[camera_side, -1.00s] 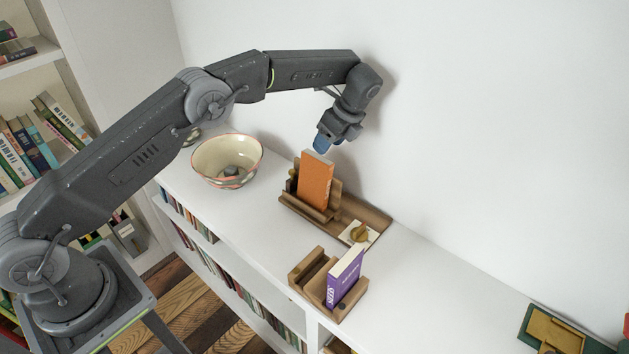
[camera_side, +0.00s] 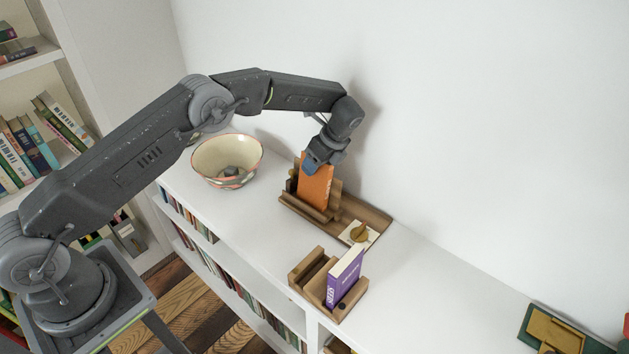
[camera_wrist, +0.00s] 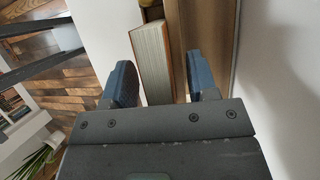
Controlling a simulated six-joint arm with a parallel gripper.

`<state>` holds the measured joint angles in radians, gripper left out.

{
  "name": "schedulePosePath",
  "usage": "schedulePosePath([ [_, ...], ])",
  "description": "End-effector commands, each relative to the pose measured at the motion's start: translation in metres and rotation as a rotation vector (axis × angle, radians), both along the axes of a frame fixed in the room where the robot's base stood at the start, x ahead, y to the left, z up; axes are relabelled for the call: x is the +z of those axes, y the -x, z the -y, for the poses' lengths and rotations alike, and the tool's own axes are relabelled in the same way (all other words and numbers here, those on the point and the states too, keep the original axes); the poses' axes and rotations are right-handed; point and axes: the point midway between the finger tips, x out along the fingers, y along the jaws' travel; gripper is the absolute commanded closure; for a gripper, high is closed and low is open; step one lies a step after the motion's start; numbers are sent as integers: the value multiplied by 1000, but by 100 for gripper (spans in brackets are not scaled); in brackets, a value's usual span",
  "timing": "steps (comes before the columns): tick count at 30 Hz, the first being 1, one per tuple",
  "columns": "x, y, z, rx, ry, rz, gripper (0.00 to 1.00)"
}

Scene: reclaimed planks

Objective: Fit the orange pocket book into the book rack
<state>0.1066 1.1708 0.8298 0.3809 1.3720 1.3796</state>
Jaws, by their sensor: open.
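The orange pocket book (camera_side: 316,187) stands upright in a wooden holder on a long wooden tray (camera_side: 372,212) on the white shelf top. The wrist view shows its page edge (camera_wrist: 152,60) between my fingers. My gripper (camera_side: 311,168) is open at the top of the book, with blue-padded fingers on either side; in the wrist view the gripper (camera_wrist: 162,85) shows a gap on both sides of the book. The book rack (camera_side: 319,281) is a wooden slotted block nearer the front, with a purple book (camera_side: 345,277) upright in its right part. A slot to the left is empty.
A patterned bowl (camera_side: 227,160) stands left of the tray. A white card with a round brass-coloured knob (camera_side: 359,233) lies on the tray's right end. A green-and-gold object (camera_side: 553,332) is at the far right. The shelf top between is clear.

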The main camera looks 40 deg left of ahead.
Motion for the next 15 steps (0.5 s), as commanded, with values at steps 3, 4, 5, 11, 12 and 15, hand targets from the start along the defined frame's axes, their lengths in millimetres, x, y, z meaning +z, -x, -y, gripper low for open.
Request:
schedulePosePath([
  [3, 0, 0, 0, 0, 0, 0, 56],
  [4, 0, 0, 0, 0, 0, 0, 59],
  [5, 0, 0, 0, 0, 0, 0, 62],
  [11, 0, 0, 0, 0, 0, 0, 81],
  [12, 0, 0, 0, 0, 0, 0, 85],
  [15, 0, 0, 0, 0, 0, 0, 95],
])
